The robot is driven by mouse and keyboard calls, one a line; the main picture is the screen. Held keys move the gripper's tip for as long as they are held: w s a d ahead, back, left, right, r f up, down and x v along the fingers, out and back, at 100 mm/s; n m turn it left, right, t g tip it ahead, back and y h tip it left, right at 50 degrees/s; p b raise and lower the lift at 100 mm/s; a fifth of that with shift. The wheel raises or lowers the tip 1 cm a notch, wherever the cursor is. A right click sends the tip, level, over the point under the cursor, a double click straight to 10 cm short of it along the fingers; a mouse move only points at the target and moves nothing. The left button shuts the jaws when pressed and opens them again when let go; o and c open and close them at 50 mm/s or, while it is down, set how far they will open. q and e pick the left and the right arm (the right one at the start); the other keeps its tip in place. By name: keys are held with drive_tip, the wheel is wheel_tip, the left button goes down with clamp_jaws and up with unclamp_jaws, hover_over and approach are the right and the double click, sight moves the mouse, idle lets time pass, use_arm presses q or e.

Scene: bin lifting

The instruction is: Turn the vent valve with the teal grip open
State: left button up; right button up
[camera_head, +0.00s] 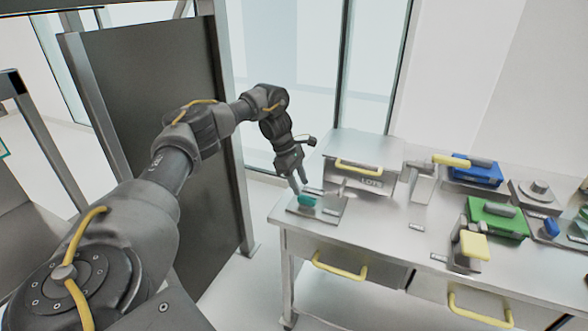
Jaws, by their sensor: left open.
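The vent valve's teal grip (307,200) sits on a small metal plate (327,214) at the left end of the metal table. A grey bar by the grip is partly hidden, so the valve's exact angle is hard to tell. My left gripper (297,187) reaches down from above, open, with its fingers right at the teal grip. I cannot tell whether the fingers touch it. My right gripper is not in view.
The metal table (392,228) carries a box with a yellow handle (358,166) just behind the valve. A yellow-handled lever (453,160), a green block (496,218) and a blue block (474,172) stand to the right. Drawers with yellow handles (338,269) face forward. A dark panel (150,100) stands left.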

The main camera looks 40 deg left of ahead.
use_arm(q)
drive_tip(key=p+v, duration=0.1)
drive_tip(key=v, duration=0.5)
drive_tip(key=shift+s, duration=0.15)
idle(0.3)
